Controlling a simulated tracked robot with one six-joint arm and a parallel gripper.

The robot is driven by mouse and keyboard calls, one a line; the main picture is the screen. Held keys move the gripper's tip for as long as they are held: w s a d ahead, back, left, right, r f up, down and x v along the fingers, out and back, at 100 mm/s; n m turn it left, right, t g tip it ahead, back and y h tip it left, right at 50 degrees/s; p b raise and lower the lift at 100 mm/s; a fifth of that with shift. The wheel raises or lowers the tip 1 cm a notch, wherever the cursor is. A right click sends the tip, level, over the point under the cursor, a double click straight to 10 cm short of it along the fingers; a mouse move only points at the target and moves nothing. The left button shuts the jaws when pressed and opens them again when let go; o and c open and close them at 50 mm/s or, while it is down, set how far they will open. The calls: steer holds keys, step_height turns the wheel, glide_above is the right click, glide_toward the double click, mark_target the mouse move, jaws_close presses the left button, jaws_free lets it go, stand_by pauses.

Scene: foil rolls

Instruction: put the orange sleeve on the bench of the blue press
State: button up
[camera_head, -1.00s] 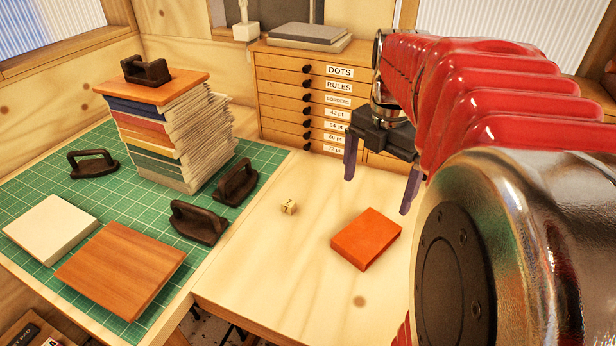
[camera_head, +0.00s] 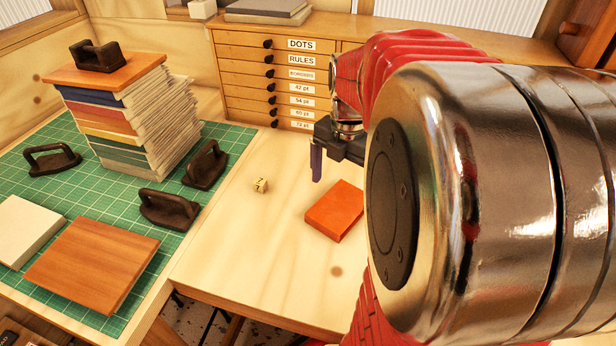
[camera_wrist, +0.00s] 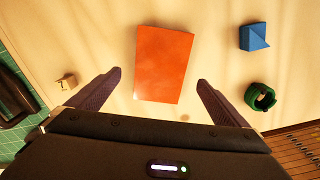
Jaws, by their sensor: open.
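The orange sleeve (camera_head: 334,210) is a flat, rectangular orange piece lying on the pale wooden bench top, right of the small die. In the wrist view the sleeve (camera_wrist: 165,62) shows its broad face, ahead of and between my two fingers. My gripper (camera_wrist: 160,79) is open and empty, with its purple fingers spread to either side of the sleeve's near end. In the head view my gripper (camera_head: 317,166) is above and behind the sleeve; one finger shows and my arm hides the other. I cannot make out the blue press in either view.
A small die (camera_head: 261,185) lies left of the sleeve. A blue faceted block (camera_wrist: 254,37) and a green ring (camera_wrist: 260,97) lie to its right in the wrist view. The green cutting mat (camera_head: 219,142) holds a book stack and dark handled weights. A drawer cabinet (camera_head: 240,75) stands behind.

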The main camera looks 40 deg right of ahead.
mark_target(340, 205)
steer(key=shift+f, duration=0.1)
steer(key=shift+w+d+f, duration=0.1)
steer(key=shift+f, duration=2.4)
steer(key=shift+c, duration=0.5)
steer(key=c, duration=1.1)
steer(key=shift+c, duration=0.2)
step_height(340, 205, up, 10)
